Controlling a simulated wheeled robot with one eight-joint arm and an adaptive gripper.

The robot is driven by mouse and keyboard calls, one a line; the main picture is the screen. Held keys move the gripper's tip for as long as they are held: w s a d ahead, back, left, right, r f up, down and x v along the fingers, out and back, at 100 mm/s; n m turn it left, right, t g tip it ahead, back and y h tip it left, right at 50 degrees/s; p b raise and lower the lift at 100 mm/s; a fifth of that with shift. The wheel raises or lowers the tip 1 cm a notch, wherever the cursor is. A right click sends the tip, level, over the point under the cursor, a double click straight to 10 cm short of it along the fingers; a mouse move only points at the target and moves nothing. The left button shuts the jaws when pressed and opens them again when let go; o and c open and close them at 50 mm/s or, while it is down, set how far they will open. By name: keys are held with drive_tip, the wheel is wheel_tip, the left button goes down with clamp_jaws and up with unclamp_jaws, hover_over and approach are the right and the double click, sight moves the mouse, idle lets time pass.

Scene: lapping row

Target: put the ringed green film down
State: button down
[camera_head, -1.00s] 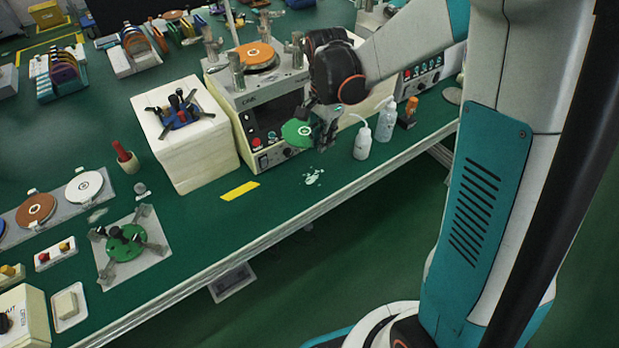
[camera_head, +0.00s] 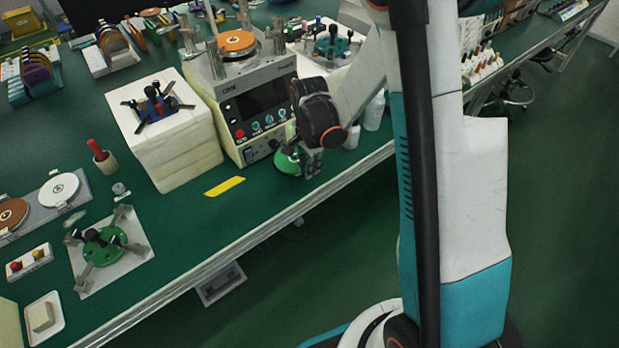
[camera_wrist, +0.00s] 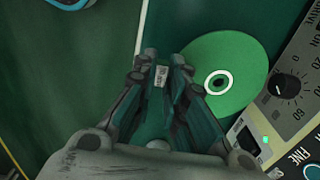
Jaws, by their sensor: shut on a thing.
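The green film (camera_head: 287,161) is a flat round disc. It shows in the wrist view (camera_wrist: 238,69) with a white ring around its centre. My gripper (camera_head: 312,163) is shut on the film near its edge; in the wrist view the fingertips (camera_wrist: 163,58) overlap the disc's left side, and most of the disc sticks out to the right. In the head view the film is low in front of the polishing machine (camera_head: 248,102), near the bench's front edge. I cannot tell whether it touches the green bench top (camera_head: 190,232).
A yellow strip (camera_head: 225,186) lies left of the film. A white block stack (camera_head: 175,160) stands behind the strip. Bottles (camera_head: 374,111) stand right of my gripper. A green fixture (camera_head: 104,246) sits on a plate at left. Bare bench lies between plate and strip.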

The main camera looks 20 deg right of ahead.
wheel_tip(320, 180, down, 4)
drive_tip(key=shift+f+b, duration=0.2)
drive_tip(key=shift+b, duration=0.6)
drive_tip(key=shift+r, duration=0.1)
drive_tip(key=c, duration=1.6)
unclamp_jaws()
drive_tip(key=shift+c, duration=0.2)
